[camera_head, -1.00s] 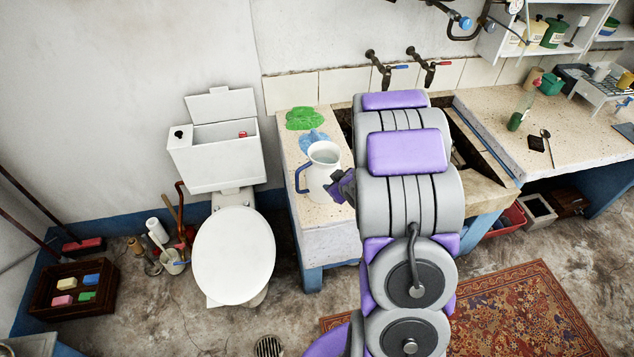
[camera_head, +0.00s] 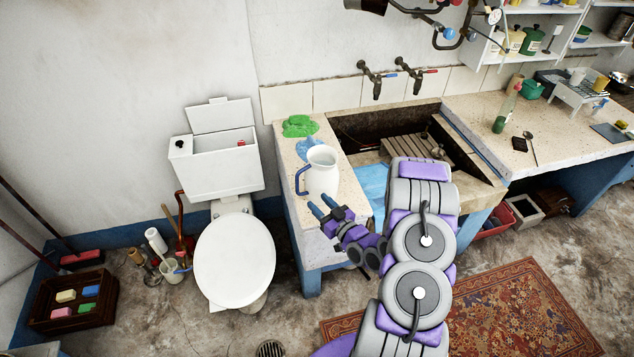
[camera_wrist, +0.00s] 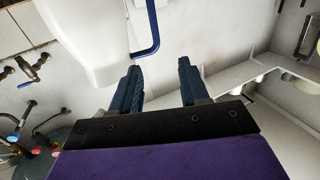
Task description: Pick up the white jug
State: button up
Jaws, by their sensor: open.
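The white jug (camera_head: 322,176) stands upright on the speckled counter left of the sink, with its blue handle (camera_head: 300,180) facing left. In the wrist view the jug's white body (camera_wrist: 88,40) fills the upper left, and its blue handle (camera_wrist: 149,28) hangs at top centre above the gap between my fingers. My gripper (camera_head: 322,205) is just in front of the jug, low by its base. Its two blue fingers (camera_wrist: 160,84) are spread apart with nothing between them. The fingers look apart from the handle, though the exact distance is hard to tell.
A green cloth (camera_head: 299,126) and a blue cloth (camera_head: 308,147) lie behind the jug. The stone sink (camera_head: 385,128) is to the right, below two wall taps (camera_head: 397,75). A toilet (camera_head: 234,258) stands left of the counter. A patterned rug (camera_head: 500,315) lies on the floor.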

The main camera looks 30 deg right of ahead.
send_near(298, 180)
jog(key=w, duration=0.3)
jog(key=w+a+b, duration=0.1)
jog(key=w, duration=0.2)
jog(key=shift+r, duration=0.15)
jog(key=shift+w+d, duration=0.1)
jog(key=shift+w, duration=0.95)
jog(key=w, duration=0.2)
jog(key=w+a+b, duration=0.1)
jog(key=w, duration=0.1)
jog(key=shift+w, duration=0.2)
jog(key=shift+d, duration=0.4)
jog(key=c, duration=0.5)
jog(key=shift+a, duration=0.15)
grip_shut()
